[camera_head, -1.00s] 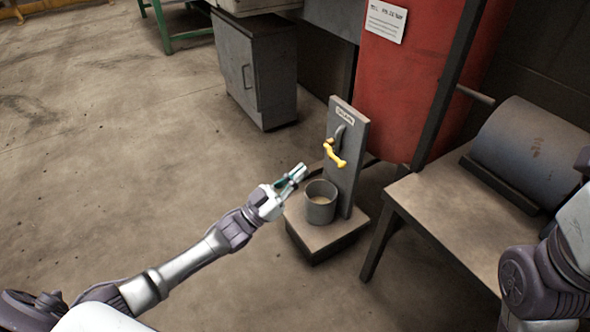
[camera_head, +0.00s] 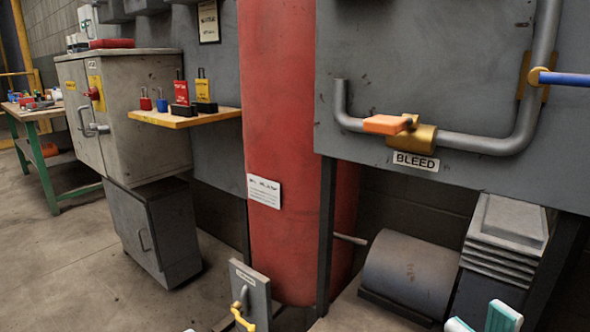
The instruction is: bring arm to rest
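The tips of one gripper, which I take as my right gripper (camera_head: 482,320), show at the bottom edge right of centre. Its two white and teal fingers stand apart with nothing visible between them. The rest of that arm is below the picture.
A grey panel with a bent pipe (camera_head: 485,143), orange-handled valve (camera_head: 390,124) and BLEED label fills the upper right. A grey cylinder (camera_head: 410,272) lies below it. A red tank (camera_head: 285,130) stands mid-view, a padlock shelf (camera_head: 185,118) left of it. Open floor (camera_head: 60,270) lies lower left.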

